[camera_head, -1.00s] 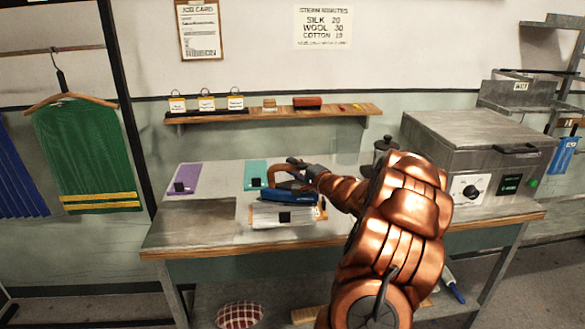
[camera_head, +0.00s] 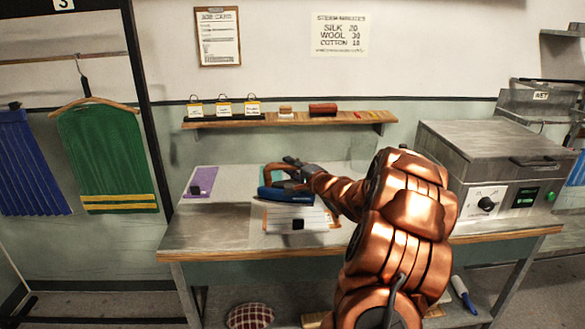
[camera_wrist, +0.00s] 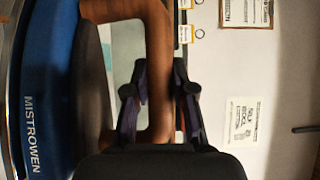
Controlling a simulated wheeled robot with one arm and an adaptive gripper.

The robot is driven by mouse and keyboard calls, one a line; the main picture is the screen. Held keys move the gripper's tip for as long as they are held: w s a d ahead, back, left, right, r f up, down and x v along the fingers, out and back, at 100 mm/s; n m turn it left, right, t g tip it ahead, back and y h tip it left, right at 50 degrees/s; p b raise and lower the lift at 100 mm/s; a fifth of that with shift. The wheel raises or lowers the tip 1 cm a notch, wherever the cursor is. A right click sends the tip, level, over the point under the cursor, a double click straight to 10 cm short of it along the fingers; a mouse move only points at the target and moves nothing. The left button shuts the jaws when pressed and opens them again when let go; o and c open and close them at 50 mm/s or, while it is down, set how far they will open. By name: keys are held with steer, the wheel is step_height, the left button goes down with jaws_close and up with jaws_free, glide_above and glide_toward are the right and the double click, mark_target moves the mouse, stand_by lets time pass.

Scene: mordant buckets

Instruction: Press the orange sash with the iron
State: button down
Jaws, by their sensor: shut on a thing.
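The iron (camera_head: 284,193) has a blue body and a brown handle. My gripper (camera_head: 291,163) is shut on that handle. In the wrist view the fingers of my gripper (camera_wrist: 160,92) lie on both sides of the brown handle, with the iron's blue side (camera_wrist: 45,110) at the left. The iron is over the back left part of a white cloth (camera_head: 300,225) on the table; I cannot tell whether it touches. Narrow orange edges, apparently of the orange sash (camera_head: 334,221), show beside the white cloth, which hides the rest.
A small dark block (camera_head: 298,224) sits on the white cloth. A purple cloth (camera_head: 201,181) lies left on the table (camera_head: 205,230), and a teal cloth (camera_head: 270,175) behind the iron. A grey boxy machine (camera_head: 490,160) stands at the right. A shelf (camera_head: 290,119) runs along the wall.

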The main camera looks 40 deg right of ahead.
steer(key=shift+f+b, duration=3.4)
steer(key=shift+b, duration=1.2)
steer(key=shift+f+p, duration=0.35)
steer(key=shift+f, duration=0.45)
steer(key=shift+r, duration=0.15)
stand_by(0.4)
steer(key=shift+r+p, duration=2.55)
steer(key=shift+p, duration=0.85)
